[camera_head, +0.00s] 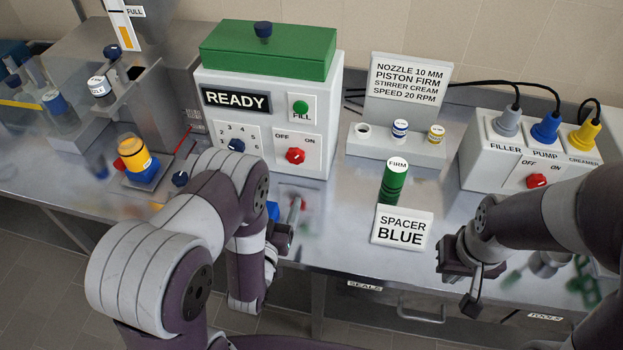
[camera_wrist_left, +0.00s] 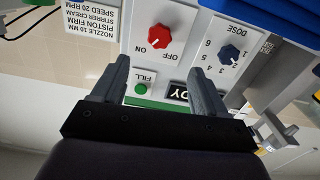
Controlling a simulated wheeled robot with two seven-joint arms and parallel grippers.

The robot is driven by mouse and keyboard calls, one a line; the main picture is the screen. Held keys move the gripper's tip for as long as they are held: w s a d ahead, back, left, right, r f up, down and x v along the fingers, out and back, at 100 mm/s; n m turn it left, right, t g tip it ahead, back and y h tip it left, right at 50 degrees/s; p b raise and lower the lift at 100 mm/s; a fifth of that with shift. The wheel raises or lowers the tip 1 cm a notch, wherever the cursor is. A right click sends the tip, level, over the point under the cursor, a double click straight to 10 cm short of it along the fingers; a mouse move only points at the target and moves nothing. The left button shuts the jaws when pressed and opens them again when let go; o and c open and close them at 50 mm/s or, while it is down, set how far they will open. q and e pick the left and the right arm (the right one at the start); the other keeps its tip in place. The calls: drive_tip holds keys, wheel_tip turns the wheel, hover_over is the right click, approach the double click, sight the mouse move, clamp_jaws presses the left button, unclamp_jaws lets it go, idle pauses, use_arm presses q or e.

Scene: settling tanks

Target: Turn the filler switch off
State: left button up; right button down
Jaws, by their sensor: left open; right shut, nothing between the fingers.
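The filler is a white box with a green top (camera_head: 268,50), a READY display (camera_head: 236,100) and a green FILL button (camera_head: 300,107). Its red OFF/ON switch (camera_head: 295,155) is on the front; I cannot tell surely which way it points. In the left wrist view the panel is upside down, with the red switch (camera_wrist_left: 159,36) beyond the fingers and ON at picture left. My left gripper (camera_wrist_left: 160,68) is open and empty, apart from the switch; in the head view it (camera_head: 283,238) is low in front of the filler. My right gripper (camera_head: 470,285) is shut and empty at the counter's front right.
A plug box (camera_head: 475,160) at right has its own red OFF/ON switch (camera_head: 537,181). The blue dose dial (camera_head: 236,146) is left of the filler switch. A yellow-and-blue part (camera_head: 135,160) stands further left.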

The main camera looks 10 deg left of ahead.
sight(294, 159)
use_arm(q)
drive_tip(key=w+p, duration=0.1)
drive_tip(key=w, duration=0.5)
drive_tip(key=w+p, duration=0.1)
drive_tip(key=w, duration=0.5)
drive_tip(key=shift+w+d, duration=0.2)
drive_tip(key=shift+w, duration=0.05)
drive_tip(key=c, duration=1.1)
